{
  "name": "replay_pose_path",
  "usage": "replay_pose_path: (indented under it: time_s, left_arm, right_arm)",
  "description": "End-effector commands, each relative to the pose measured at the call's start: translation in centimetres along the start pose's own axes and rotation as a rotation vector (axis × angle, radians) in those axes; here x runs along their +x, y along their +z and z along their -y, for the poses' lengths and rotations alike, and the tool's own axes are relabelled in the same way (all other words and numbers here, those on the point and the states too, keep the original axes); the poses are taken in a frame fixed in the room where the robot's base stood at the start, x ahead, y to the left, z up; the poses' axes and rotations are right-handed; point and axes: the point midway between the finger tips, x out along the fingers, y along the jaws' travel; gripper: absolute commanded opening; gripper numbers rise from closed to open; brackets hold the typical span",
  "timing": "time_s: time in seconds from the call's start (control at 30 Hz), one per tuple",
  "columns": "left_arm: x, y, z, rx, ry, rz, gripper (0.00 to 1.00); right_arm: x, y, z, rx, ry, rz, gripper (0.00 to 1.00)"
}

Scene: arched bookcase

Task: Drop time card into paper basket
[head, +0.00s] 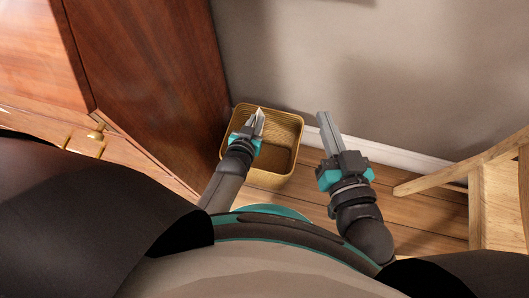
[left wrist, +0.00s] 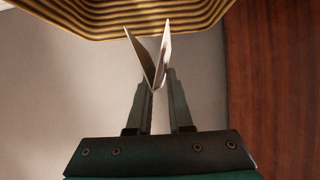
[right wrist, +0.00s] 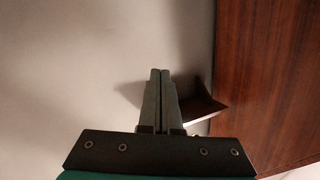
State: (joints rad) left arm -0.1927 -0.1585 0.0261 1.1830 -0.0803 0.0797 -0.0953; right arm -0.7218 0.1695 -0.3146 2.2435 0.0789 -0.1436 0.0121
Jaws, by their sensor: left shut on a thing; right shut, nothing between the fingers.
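The paper basket (head: 286,122) is a square, ribbed, yellow-brown bin on the floor between the wooden cabinet side and the wall. My left gripper (head: 255,128) is over the basket's opening in the head view. It is shut on the time card (head: 260,117), a pale, thin piece with two leaves spread in a V. The card (left wrist: 161,56) shows in the left wrist view above the fingertips, with the ribbed basket (left wrist: 100,18) behind it. My right gripper (head: 323,114) is shut and empty, to the right of the basket.
A reddish-brown wooden cabinet (head: 150,70) with brass knobs stands left of the basket. A grey wall (head: 400,60) with a white baseboard is behind. A light wooden piece of furniture (head: 490,200) stands at the right. Plank floor (head: 430,215) shows between.

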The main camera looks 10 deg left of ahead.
Motion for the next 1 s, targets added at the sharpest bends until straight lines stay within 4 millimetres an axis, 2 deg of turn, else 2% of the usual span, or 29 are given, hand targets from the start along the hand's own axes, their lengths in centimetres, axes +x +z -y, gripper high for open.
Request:
replay_pose_path:
  time_s: [0.23, 0.57, 0.6, 0.87, 1.0]
  left_arm:
    - [0.22, 0.41, -0.01, 0.000, 0.000, 0.000, 0.00]
    - [0.22, 0.41, -0.01, 0.000, 0.000, 0.000, 0.00]
    - [0.22, 0.41, -0.01, 0.000, 0.000, 0.000, 0.22]
    - [0.23, 0.42, -0.01, 0.000, 0.000, 0.000, 0.51]
    - [0.23, 0.42, 0.00, 0.000, 0.000, 0.000, 0.53]
  right_arm:
    - [-0.30, -0.29, 0.58, 0.017, -0.014, -0.072, 0.00]
    - [-0.36, -0.46, 0.66, 0.019, -0.015, -0.084, 0.00]
    - [-0.35, -0.45, 0.66, 0.019, -0.015, -0.084, 0.00]
    - [-0.36, -0.45, 0.67, 0.019, -0.015, -0.083, 0.00]
    - [-0.36, -0.45, 0.67, 0.019, -0.015, -0.083, 0.00]
